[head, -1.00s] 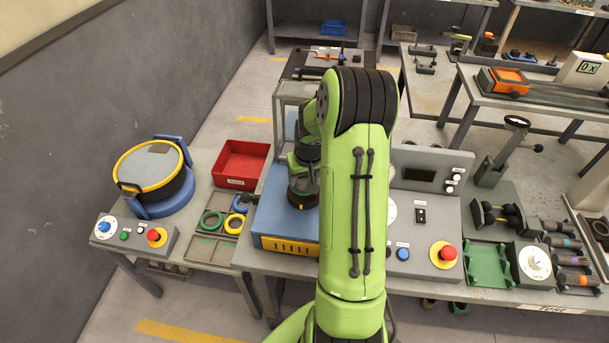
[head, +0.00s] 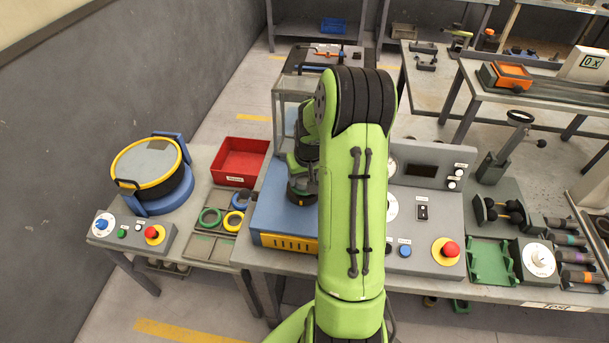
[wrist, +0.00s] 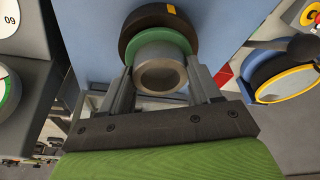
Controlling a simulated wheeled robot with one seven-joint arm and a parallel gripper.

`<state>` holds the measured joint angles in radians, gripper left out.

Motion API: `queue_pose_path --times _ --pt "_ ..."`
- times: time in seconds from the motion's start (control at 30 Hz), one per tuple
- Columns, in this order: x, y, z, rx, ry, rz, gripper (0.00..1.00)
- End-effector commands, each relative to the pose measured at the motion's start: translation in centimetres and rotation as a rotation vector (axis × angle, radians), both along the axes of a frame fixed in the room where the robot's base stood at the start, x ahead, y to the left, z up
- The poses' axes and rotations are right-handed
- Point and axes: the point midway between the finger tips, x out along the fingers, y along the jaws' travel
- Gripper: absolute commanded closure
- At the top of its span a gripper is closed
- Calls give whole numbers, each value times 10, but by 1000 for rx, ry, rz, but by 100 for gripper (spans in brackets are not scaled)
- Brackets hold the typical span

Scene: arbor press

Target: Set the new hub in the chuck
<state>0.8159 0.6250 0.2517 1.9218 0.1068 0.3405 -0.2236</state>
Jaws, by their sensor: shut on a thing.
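In the wrist view, my gripper (wrist: 163,82) is shut on the hub (wrist: 158,82), a grey hollow cylinder with a green flange (wrist: 180,43). One finger lies on each side of it. Directly behind the flange is the dark round chuck (wrist: 134,24) with a yellow mark on its rim. The hub looks roughly in line with the chuck, but I cannot tell whether it touches or is inside it.
A blue machine bed (head: 280,215) with a yellow grille lies left of my arm. To its left are a red bin (head: 240,160), a tray with green, blue and yellow rings (head: 210,217), and a yellow-rimmed round device (head: 150,170). A control panel (head: 425,245) stands right.

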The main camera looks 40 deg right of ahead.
Motion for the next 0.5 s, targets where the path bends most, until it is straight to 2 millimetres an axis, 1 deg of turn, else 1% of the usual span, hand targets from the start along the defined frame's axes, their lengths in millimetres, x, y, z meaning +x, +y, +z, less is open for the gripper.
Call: queue_pose_path --times 0.3,0.33,0.5 --pt "1 0 -6 -2 -3 1 91" --pt "1 0 -6 -1 -3 0 33" --pt "0 0 -5 -1 -2 0 8"
